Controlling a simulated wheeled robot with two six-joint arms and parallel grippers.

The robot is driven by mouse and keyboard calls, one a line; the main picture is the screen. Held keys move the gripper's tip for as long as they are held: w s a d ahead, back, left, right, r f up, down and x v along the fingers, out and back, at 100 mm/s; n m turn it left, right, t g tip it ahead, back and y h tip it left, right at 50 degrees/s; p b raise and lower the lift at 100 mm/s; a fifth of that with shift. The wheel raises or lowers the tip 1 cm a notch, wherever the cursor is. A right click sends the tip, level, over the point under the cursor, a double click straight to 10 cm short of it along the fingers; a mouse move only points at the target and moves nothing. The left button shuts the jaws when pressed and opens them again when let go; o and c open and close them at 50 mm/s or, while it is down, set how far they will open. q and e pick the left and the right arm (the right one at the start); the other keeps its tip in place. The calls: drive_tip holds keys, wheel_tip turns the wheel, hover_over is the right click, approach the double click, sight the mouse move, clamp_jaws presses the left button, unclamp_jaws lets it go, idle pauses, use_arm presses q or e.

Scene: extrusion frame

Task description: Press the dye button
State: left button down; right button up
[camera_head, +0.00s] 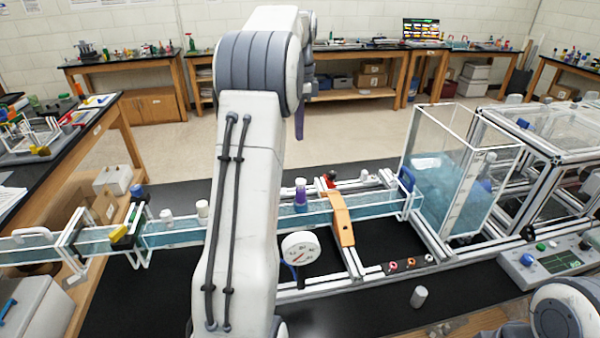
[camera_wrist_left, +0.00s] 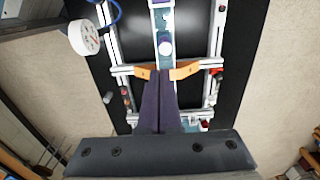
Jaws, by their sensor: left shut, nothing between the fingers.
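A small purple cylinder with a pale cap (camera_head: 300,195) stands at the water channel (camera_head: 345,207), left of the orange bridge; it may be the dye button, but no label is readable. A white round cap (camera_wrist_left: 165,48) shows over the channel in the left wrist view, beyond the fingertips. My left gripper (camera_head: 299,124) has dark purple fingers and is raised above the channel, apart from it. In the left wrist view its fingers (camera_wrist_left: 160,80) are together and empty, in front of the orange bridge (camera_wrist_left: 185,71). My right gripper is out of view.
A dial gauge (camera_head: 300,249) stands in front of the channel. A clear water tank (camera_head: 462,165) stands at its right end. A control panel with a green button and screen (camera_head: 548,262) is at the right. White-capped posts (camera_head: 202,211) stand along the left channel.

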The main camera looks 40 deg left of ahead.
sight(300, 184)
use_arm(q)
wheel_tip(300, 184, down, 14)
drive_tip(key=p, duration=0.3)
drive_tip(key=shift+d+r+p, duration=0.1)
drive_tip(key=shift+r+p, duration=0.15)
drive_tip(key=shift+p, duration=0.05)
drive_tip(key=shift+f, duration=0.3)
